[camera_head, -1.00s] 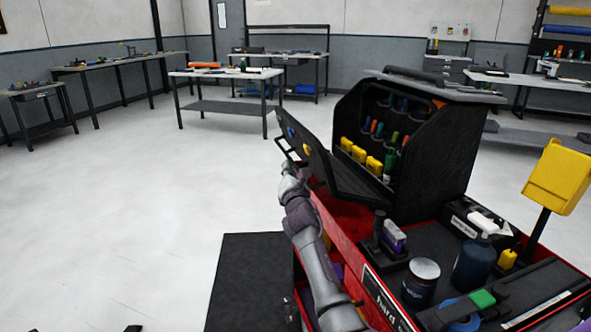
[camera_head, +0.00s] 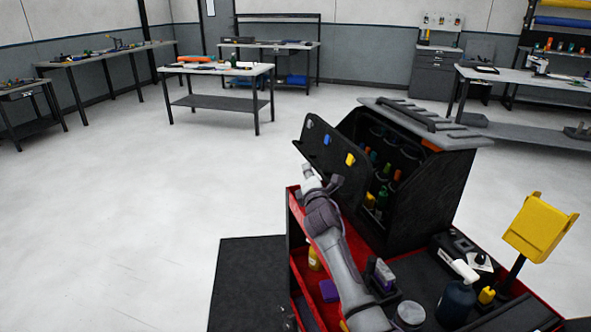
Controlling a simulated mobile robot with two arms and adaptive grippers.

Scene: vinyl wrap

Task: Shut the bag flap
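The black tool bag (camera_head: 440,190) stands on the red cart, its front opening facing left. Its flap (camera_head: 330,150) is tilted up steeply but stands apart from the opening at the top. The flap carries blue, yellow and grey pieces on its visible face. Bottles and tools (camera_head: 385,180) show inside the bag through the gap. My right gripper (camera_head: 312,178) is at the lower outer side of the flap, at or close to its edge; I cannot tell whether it touches. Its fingers are too small and blurred to tell open from shut. My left gripper is out of view.
The red cart (camera_head: 297,225) holds a dark bottle (camera_head: 456,305), a grey-lidded jar (camera_head: 409,315), a purple-and-white item (camera_head: 384,274) and a yellow holder on a post (camera_head: 538,228). The floor beyond is clear.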

